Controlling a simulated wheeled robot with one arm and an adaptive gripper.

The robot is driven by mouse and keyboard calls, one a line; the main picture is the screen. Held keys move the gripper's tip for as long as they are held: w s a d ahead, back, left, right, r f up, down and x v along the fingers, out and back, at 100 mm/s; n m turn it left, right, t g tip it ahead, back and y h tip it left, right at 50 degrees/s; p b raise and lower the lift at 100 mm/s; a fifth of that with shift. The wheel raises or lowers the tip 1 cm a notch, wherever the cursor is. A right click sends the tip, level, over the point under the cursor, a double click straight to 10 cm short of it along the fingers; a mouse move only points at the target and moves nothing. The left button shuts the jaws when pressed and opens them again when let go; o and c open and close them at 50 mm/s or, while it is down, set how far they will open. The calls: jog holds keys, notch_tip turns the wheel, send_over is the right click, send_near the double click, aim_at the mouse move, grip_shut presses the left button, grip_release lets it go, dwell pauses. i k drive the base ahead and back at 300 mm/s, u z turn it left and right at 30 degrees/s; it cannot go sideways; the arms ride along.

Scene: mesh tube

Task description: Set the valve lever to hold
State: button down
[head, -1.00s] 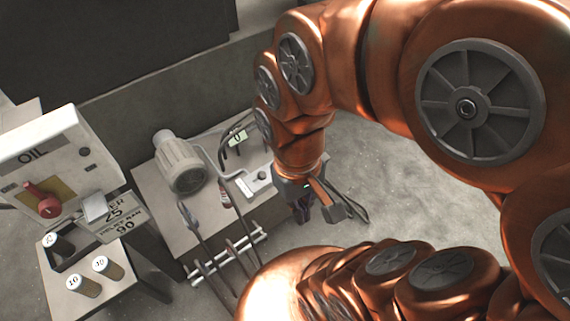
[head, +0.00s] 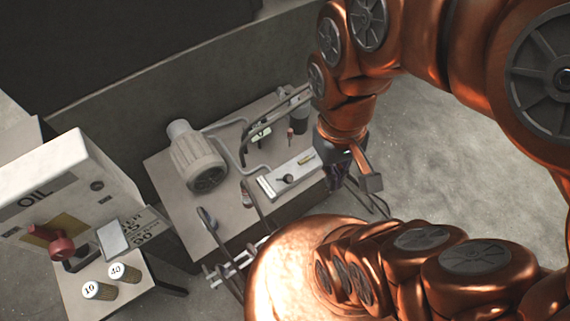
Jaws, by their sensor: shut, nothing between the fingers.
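A pale plate (head: 268,187) lies near the right end of the workbench. It carries a small dark knob or lever (head: 285,179) and a short brass-coloured piece (head: 306,160). A red handle (head: 60,246) sits on the front of the white OIL box at the left. I cannot tell which of these is the valve lever, and no hold mark is readable. My gripper (head: 343,178) points down just right of the plate, apart from the knob. It is shut and empty; its fingertips are small and dark in this view.
A grey motor (head: 199,158) stands on the workbench (head: 165,180), with bent pipes (head: 238,150) beside it. Tools hang at a front rack (head: 230,268). The OIL box (head: 75,170) stands left, above a small table with numbered canisters (head: 98,290). Floor at right is clear.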

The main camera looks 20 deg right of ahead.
aim_at(287, 178)
jog(key=z, duration=0.25)
jog(key=k, duration=1.05)
jog(key=u, duration=0.9)
